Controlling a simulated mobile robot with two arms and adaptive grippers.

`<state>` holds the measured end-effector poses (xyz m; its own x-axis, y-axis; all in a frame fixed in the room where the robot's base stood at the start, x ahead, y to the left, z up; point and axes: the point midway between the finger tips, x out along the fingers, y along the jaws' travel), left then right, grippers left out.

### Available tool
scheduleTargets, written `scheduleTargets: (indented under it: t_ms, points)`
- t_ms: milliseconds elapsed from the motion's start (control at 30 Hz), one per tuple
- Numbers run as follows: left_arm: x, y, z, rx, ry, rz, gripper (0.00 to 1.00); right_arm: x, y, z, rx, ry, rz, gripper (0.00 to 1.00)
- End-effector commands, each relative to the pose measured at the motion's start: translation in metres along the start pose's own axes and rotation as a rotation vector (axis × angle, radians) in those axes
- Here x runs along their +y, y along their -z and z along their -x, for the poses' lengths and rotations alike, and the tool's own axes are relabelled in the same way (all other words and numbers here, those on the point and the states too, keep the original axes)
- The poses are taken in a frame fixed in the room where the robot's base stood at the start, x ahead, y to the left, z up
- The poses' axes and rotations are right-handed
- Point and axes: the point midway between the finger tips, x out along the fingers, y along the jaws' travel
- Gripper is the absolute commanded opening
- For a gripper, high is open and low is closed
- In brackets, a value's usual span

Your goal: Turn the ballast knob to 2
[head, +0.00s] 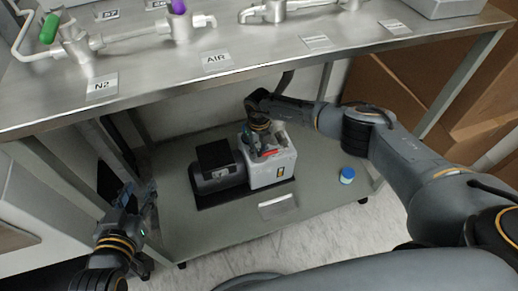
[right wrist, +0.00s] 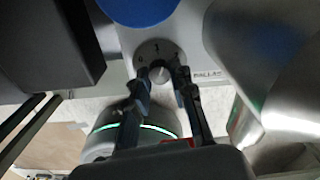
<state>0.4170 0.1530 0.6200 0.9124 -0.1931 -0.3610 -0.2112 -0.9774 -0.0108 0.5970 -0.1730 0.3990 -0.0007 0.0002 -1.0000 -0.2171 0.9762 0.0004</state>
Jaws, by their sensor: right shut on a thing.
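The vacuum pump (head: 270,173) sits on the low cart under the bench in the head view, with a black motor part on its left. My left gripper (head: 139,189) is open and empty at the cart's left edge.
A blue-capped jar (head: 347,175) stands on the cart (head: 175,210) right of the pump. A label plate (head: 278,206) lies in front. The steel bench (head: 260,62) with valves and tubing overhangs the pump. Cardboard boxes (head: 395,85) stand at the right.

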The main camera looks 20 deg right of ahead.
Motion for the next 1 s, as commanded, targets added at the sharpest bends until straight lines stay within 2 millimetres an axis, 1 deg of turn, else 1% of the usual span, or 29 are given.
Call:
scheduleTargets:
  t_ms: [67, 100, 133, 167, 433, 567, 667, 900, 1000]
  points:
    - [0.000, 0.000, 0.000, 0.001, 0.000, 0.000, 0.40, 0.000, -0.001, 0.001, -0.003, 0.000, 0.001, 0.00]
    - [0.000, 0.000, 0.000, 0.001, 0.000, 0.000, 0.40, 0.000, -0.001, 0.001, -0.003, 0.000, 0.001, 0.26]
    - [0.000, 0.000, 0.000, 0.001, 0.000, 0.000, 0.40, 0.000, -0.001, 0.001, -0.003, 0.000, 0.001, 0.32]
    - [0.000, 0.000, 0.000, 0.001, 0.000, 0.000, 0.40, 0.000, -0.001, 0.001, -0.003, 0.000, 0.001, 0.33]
    - [0.000, 0.000, 0.000, 0.001, 0.000, 0.000, 0.40, 0.000, -0.001, 0.001, -0.001, 0.000, 0.002, 0.33]
    - [0.000, 0.000, 0.000, 0.001, 0.000, 0.000, 0.40, 0.000, -0.001, 0.009, -0.002, 0.000, 0.001, 0.33]
    - [0.000, 0.000, 0.000, 0.001, 0.000, 0.000, 0.40, -0.001, -0.002, 0.024, -0.005, 0.000, 0.003, 0.33]
    - [0.000, 0.000, 0.000, 0.001, 0.000, 0.000, 0.40, -0.001, -0.001, 0.076, -0.005, 0.001, 0.003, 0.33]
    - [0.000, 0.000, 0.000, 0.001, 0.000, 0.000, 0.40, -0.001, -0.001, 0.094, -0.004, 0.000, 0.002, 0.33]
